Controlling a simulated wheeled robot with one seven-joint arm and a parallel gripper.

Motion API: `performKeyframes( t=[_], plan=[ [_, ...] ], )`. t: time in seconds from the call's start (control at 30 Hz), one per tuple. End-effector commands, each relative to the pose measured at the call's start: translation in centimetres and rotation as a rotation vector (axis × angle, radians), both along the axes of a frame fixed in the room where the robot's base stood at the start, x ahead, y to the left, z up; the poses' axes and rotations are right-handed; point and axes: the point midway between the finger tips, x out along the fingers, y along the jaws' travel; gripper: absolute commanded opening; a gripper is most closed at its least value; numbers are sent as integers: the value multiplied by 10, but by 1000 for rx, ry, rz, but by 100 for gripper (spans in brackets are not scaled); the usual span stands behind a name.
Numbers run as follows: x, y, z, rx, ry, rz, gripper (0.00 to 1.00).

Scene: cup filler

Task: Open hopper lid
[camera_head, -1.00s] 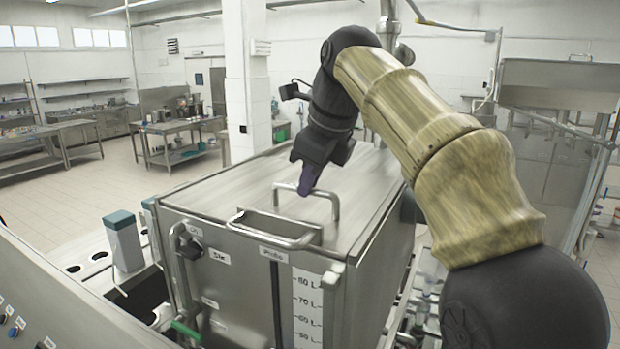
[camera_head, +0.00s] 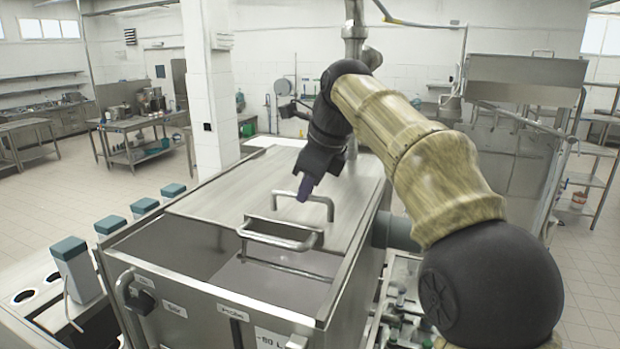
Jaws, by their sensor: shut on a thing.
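The hopper (camera_head: 200,312) is a large steel box with labels on its front. Its flat steel lid (camera_head: 225,195) covers the rear part of the top, and the front part is uncovered, showing the grey interior (camera_head: 185,245). My gripper (camera_head: 305,190) is shut on the raised bar handle (camera_head: 331,207) on the lid, coming from above and behind. The fingers hide part of that handle. A second curved metal handle (camera_head: 280,241) shows near the lid's front edge; I cannot tell what it is fixed to.
Several white containers with teal tops (camera_head: 70,250) stand along the left side. A grey pipe (camera_head: 395,232) is at the hopper's right. A white pillar (camera_head: 210,90) rises behind left.

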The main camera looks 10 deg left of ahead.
Motion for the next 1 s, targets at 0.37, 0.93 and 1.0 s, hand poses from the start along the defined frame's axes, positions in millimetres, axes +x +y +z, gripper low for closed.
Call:
performKeyframes(
  t=[0.37, 0.93, 1.0],
  plan=[
    [34, 1, 1, -1, -4, 19, 0],
    [80, -24, 0, 0, -4, -6, 0],
    [84, -27, 0, 1, -3, -10, 0]
  ],
)
